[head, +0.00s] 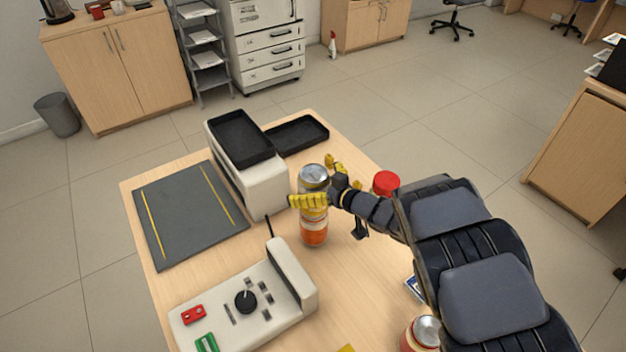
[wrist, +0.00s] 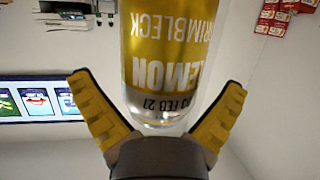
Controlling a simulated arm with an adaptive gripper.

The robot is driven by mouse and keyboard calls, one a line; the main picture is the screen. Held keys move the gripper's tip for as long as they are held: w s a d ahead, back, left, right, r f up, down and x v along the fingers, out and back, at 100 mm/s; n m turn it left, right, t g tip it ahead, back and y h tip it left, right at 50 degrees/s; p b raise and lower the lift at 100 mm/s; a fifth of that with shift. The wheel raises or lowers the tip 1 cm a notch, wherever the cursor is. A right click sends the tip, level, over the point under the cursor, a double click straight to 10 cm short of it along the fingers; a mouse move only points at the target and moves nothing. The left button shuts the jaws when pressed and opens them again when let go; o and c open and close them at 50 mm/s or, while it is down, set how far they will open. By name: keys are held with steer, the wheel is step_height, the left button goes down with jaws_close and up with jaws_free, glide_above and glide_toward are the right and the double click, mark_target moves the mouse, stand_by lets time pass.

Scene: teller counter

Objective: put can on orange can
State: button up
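A yellow lemon can with a silver top (head: 314,174) stands upright between the fingers of my gripper (head: 323,183). In the wrist view the can (wrist: 175,50) shows its yellow label upside down. The orange can (head: 314,236) is directly below it in the head view, and the two look stacked in line; a finger hides part of the join. My gripper's yellow fingers are spread on either side of the lemon can. In the wrist view the gripper (wrist: 160,90) shows a clear gap at the left finger, so it looks open around the can.
A white machine with a black tray (head: 262,183) stands left of the cans. A control box (head: 245,305) lies in front, and a dark mat (head: 188,215) at left. A red-topped item (head: 386,182) is beyond my arm. Another can (head: 424,332) stands near the bottom edge.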

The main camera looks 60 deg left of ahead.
steer(key=shift+d+r, duration=0.2)
steer(key=v, duration=1.1)
steer(key=shift+d, duration=0.3)
